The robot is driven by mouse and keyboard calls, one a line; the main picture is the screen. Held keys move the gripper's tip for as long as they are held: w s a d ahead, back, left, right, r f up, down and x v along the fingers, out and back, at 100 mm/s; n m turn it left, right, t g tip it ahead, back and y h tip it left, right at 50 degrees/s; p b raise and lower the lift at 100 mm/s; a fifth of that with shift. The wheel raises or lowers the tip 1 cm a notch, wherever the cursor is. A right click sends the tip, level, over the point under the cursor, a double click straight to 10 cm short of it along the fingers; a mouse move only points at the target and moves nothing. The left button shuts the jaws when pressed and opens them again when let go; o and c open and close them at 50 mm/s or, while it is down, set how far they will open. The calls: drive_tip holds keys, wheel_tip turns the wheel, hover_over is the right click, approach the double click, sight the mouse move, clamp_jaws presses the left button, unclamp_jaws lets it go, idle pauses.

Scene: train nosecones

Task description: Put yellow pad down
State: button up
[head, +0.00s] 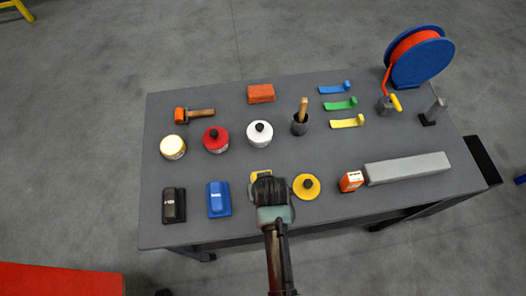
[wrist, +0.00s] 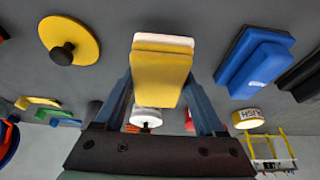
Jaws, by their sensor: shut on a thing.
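My gripper (head: 270,190) is over the front middle of the grey table (head: 330,225). It is shut on a yellow pad with a white layer, which shows in the wrist view (wrist: 160,75) between the two blue-grey fingers. In the head view only an edge of the yellow pad (head: 260,174) shows past my gripper. I cannot tell whether the pad touches the table.
A yellow disc with a black knob (head: 306,187) lies just right of my gripper. A blue block (head: 218,199) and a black block (head: 174,205) lie to the left. A white tin (head: 259,134) stands behind. An orange box (head: 350,181) and grey bar (head: 408,168) are farther right.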

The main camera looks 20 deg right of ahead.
drive_tip(key=shift+f, duration=1.75)
drive_tip(key=shift+f, duration=0.2)
drive_tip(key=o, duration=1.2)
drive_tip(key=shift+c, duration=0.2)
drive_tip(key=shift+r, duration=0.1)
drive_tip(key=shift+r, duration=0.2)
drive_tip(key=v, duration=1.1)
drive_tip(key=shift+s+r, duration=0.25)
drive_tip(key=shift+r, duration=0.1)
drive_tip(key=shift+a, duration=0.1)
